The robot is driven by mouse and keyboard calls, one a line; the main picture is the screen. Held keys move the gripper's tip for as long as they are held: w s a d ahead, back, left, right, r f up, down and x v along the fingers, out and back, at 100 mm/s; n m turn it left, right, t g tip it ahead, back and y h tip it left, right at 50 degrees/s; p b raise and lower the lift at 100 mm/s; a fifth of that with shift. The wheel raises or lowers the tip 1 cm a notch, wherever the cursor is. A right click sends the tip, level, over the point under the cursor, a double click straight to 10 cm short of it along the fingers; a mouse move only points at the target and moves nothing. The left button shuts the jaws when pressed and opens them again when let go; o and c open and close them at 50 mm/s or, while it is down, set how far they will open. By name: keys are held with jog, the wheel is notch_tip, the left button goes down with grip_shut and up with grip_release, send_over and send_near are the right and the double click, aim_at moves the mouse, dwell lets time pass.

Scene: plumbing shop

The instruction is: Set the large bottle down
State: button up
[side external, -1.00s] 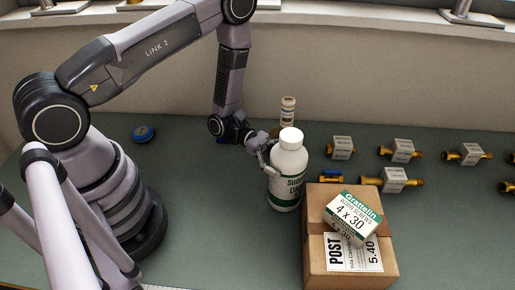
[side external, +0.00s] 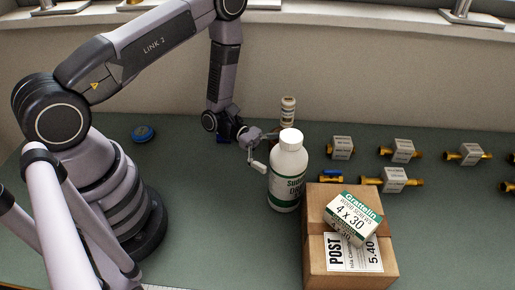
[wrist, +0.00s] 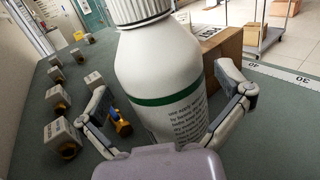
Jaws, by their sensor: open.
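The large white bottle (side external: 287,175) with a green label and white cap stands upright on the green bench, left of and behind the cardboard box. My gripper (side external: 256,163) is open at the bottle's left side in the side view, with a gap showing between them. In the wrist view the bottle (wrist: 165,85) fills the middle, and the open fingers of my gripper (wrist: 170,112) spread to either side of it, apart from its walls. The bottle's base is hidden in the wrist view.
A cardboard box (side external: 314,265) with a small screw box (side external: 354,217) on top stands right of the bottle. A brown bottle (side external: 288,108) stands behind. Several brass valves with tags (side external: 403,150) lie to the right. A blue cap (side external: 143,133) lies at left.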

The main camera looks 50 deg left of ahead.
jog(key=s+a, duration=0.2)
jog(key=a, duration=0.7)
jog(key=s+r+m+g+y, duration=0.35)
jog(key=r+m, duration=0.25)
jog(key=r, duration=0.3)
jog(key=s+r+m+g+y, duration=0.3)
jog(key=r+m+y, duration=0.2)
jog(key=r+m, duration=0.25)
jog(key=s+a+r+m+t+y, duration=0.6)
jog(key=s+r+t+y, duration=0.3)
jog(key=r, duration=0.3)
jog(key=shift+s+a+r, duration=0.25)
jog(key=shift+s+a, duration=0.2)
jog(key=shift+a, duration=0.1)
